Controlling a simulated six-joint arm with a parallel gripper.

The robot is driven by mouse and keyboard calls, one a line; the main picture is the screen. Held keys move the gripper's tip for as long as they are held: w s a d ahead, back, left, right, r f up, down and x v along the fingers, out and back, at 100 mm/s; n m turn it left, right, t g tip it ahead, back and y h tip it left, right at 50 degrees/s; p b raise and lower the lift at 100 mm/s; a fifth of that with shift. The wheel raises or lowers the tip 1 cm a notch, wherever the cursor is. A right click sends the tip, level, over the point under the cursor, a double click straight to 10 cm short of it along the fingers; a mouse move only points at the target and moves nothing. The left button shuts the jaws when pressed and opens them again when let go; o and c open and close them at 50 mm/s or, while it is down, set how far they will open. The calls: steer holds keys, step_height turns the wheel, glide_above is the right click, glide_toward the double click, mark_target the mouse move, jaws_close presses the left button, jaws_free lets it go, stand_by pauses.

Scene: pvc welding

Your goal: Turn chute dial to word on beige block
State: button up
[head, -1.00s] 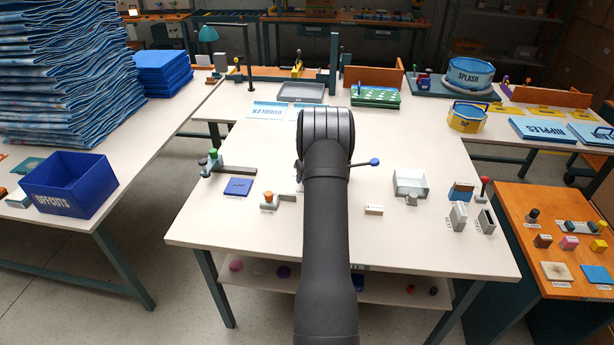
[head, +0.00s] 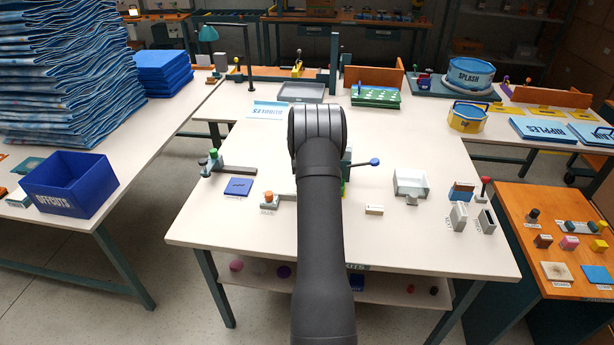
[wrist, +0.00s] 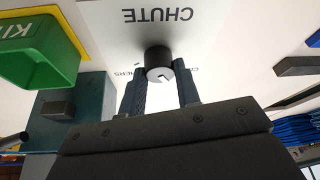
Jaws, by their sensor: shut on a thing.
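The chute dial (wrist: 157,56) is a dark round knob with a pale mark on its face, in the upper middle of the wrist view. It sits on a white plate (wrist: 205,30) printed CHUTE, upside down in this view. My gripper (wrist: 160,80) has one finger on each side of the knob and is shut on it. Small words beside the dial are partly hidden by the fingers; one ends in "HERS". In the head view my arm hides the dial and gripper. A small beige block (head: 374,209) lies on the table right of my arm; its word is too small to read.
A green KIT tray (wrist: 40,55) and a teal block (wrist: 85,110) are left of the gripper in the wrist view. In the head view, a blue-knobbed lever (head: 374,162) and a pale open box (head: 410,182) are right of my arm.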

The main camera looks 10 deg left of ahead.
steer(key=m+h, duration=0.1)
steer(key=m, duration=0.3)
steer(key=shift+a+m+h, duration=0.2)
steer(key=shift+m+h, duration=0.1)
steer(key=shift+h, duration=0.1)
steer(key=m, duration=0.2)
steer(key=m+h, duration=0.1)
steer(key=m, duration=0.1)
steer(key=shift+w+a+m+h, duration=0.1)
steer(key=shift+m+h, duration=0.2)
steer(key=m, duration=0.2)
steer(key=m+g+h, duration=0.1)
steer(key=m, duration=0.1)
steer(key=shift+m+g, duration=0.3)
steer(key=shift+w+a+m+g+h, duration=0.1)
steer(key=shift+m+g+h, duration=0.25)
steer(key=shift+m, duration=0.75)
steer(key=shift+w+m+g+h, duration=0.1)
steer(key=shift+m+g+h, duration=0.25)
steer(key=shift+m, duration=0.75)
steer(key=o, duration=1)
